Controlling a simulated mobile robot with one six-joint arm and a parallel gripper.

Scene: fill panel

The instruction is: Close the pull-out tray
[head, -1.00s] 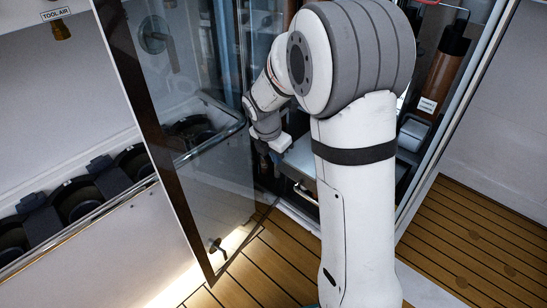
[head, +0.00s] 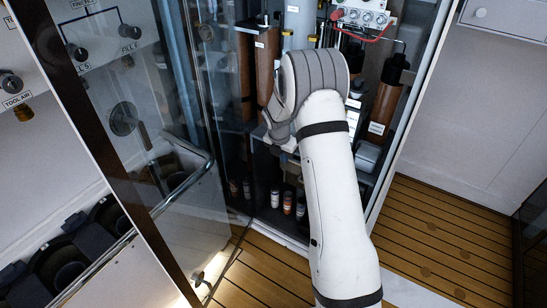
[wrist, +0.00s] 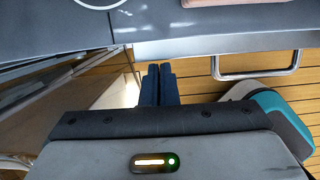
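The pull-out tray (wrist: 200,47) shows in the wrist view as a grey surface with a pale front edge across the top. Its metal bar handle (wrist: 256,72) sticks out at the right. My gripper (wrist: 160,68) has its two dark fingers together, with nothing between them. The fingertips are just short of the tray's front edge, left of the handle; I cannot tell whether they touch it. In the head view my arm hides most of the tray and my fingers, so how far the tray stands out is unclear.
A glass door (head: 130,150) stands open to the left of the cabinet. Several small bottles (head: 287,203) stand low inside. A brown cylinder (head: 385,100) is at the right. A rail (head: 185,185) with dark holders runs at left. The wooden floor (head: 450,240) is clear at right.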

